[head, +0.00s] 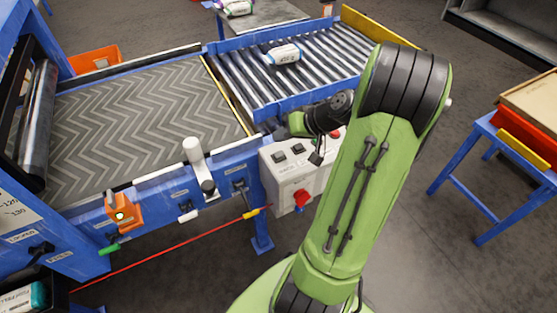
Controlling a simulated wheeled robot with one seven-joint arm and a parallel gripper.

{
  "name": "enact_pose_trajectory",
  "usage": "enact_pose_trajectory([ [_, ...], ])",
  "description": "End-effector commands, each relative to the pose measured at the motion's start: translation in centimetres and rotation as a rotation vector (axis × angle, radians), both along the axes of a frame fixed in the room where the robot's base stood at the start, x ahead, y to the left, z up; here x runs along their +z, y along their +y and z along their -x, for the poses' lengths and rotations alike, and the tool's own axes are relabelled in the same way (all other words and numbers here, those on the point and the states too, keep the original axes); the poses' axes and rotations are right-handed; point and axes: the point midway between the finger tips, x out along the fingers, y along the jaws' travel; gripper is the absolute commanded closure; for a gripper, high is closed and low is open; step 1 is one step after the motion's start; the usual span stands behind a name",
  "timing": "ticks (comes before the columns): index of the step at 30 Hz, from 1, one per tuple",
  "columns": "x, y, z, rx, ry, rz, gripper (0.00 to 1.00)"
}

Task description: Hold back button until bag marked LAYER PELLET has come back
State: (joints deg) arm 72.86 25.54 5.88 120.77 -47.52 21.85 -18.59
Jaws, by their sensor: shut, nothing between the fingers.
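A white control box (290,184) hangs at the front of the conveyor, with dark square buttons on its top and a red knob (301,198) on its front. My gripper (317,158) is shut and empty, pointing down at the box top beside the dark buttons (288,153). It hides the spot under its tip, so I cannot tell whether it touches a button. The button labels are too small to read. A white and blue bag (284,54) lies on the roller section (319,55); its marking is not readable. No bag lies on the visible belt (147,124).
My arm covers the right part of the box. A red button (335,133) shows near my wrist. A red pull cord (170,249) runs along the conveyor front. Another bag (236,8) lies on a back table. A blue stand (492,140) is at right, with open floor between.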

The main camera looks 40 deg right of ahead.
Motion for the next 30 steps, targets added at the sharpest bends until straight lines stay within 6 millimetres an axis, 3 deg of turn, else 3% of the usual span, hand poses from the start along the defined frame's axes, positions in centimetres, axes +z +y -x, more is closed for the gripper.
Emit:
enact_pose_trajectory([
  [3, -2.4, 0.0, 0.0, -0.001, 0.000, -0.001, 1.00],
  [7, -3.5, 0.0, 0.0, -0.001, 0.000, -0.001, 1.00],
  [30, -3.4, 0.0, 0.0, 0.000, 0.000, 0.000, 1.00],
])
